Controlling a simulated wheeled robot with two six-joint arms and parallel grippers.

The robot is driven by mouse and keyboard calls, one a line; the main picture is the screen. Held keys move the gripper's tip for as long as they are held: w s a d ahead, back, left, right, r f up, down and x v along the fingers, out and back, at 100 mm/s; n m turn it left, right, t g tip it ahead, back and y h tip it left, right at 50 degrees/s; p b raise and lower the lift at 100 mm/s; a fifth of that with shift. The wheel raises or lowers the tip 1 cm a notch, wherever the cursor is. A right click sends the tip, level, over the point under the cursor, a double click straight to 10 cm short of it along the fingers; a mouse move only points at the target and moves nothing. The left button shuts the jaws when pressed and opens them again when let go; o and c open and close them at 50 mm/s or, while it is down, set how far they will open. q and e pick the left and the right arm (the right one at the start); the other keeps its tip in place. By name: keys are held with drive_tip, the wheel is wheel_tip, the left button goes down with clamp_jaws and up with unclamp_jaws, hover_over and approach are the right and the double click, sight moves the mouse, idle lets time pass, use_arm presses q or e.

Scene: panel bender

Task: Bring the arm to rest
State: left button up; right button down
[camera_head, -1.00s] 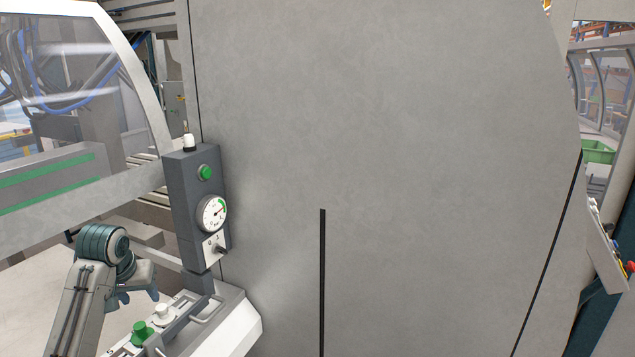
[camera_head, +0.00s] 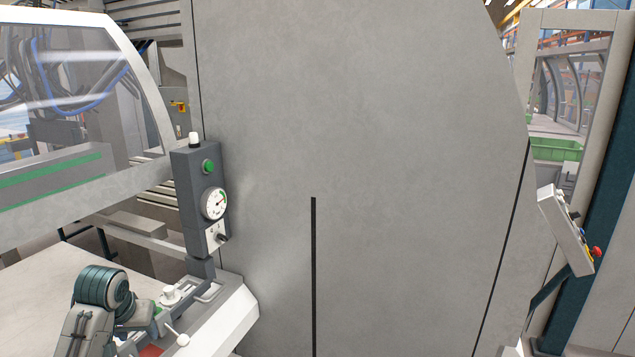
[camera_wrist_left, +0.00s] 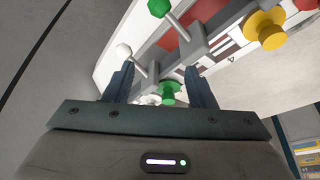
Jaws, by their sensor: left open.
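My left arm (camera_head: 100,300) comes in at the lower left of the head view, beside the machine's sloped control console (camera_head: 235,310). In the left wrist view my left gripper (camera_wrist_left: 160,82) is open. Its two dark fingers stand apart with nothing held between them. Beyond the fingers lie the console's green knob (camera_wrist_left: 168,92), a lever with a green ball (camera_wrist_left: 159,8), a lever with a white ball (camera_wrist_left: 123,50) and a yellow knob (camera_wrist_left: 267,28). I cannot tell how close the fingertips are to them. My right gripper is not in view.
A dark control post (camera_head: 190,205) with a green button (camera_head: 208,166) and a dial gauge (camera_head: 214,203) rises behind the console. A large grey cabinet wall (camera_head: 370,150) fills the middle. At right hangs a control box (camera_head: 565,230) with a red button (camera_head: 596,252).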

use_arm(q)
drive_tip(key=s+d+f+m, duration=0.1)
drive_tip(key=s+d+f, duration=0.3)
drive_tip(key=s+f, duration=0.4)
drive_tip(key=s+d+f+m, duration=0.1)
drive_tip(key=s+d+f, duration=0.3)
drive_tip(key=s+f, duration=0.45)
drive_tip(key=s+d+m, duration=0.1)
drive_tip(key=s+d, duration=0.1)
drive_tip(key=s, duration=0.8)
drive_tip(key=s+d, duration=0.2)
drive_tip(key=s, duration=0.7)
wheel_tip(320, 180, down, 34)
drive_tip(key=a+g+b, duration=0.2)
drive_tip(key=a+b, duration=0.1)
drive_tip(key=b, duration=0.2)
drive_tip(key=s+f+b, duration=0.2)
drive_tip(key=s+f, duration=0.7)
drive_tip(key=f, duration=0.3)
drive_tip(key=s+a+f+g+b, duration=0.1)
drive_tip(key=s+f+b, duration=0.1)
drive_tip(key=s+f, duration=0.7)
wheel_tip(320, 180, down, 4)
drive_tip(key=shift+s+n+b, duration=0.3)
drive_tip(key=shift+s+b, duration=0.05)
drive_tip(key=shift+b, duration=0.05)
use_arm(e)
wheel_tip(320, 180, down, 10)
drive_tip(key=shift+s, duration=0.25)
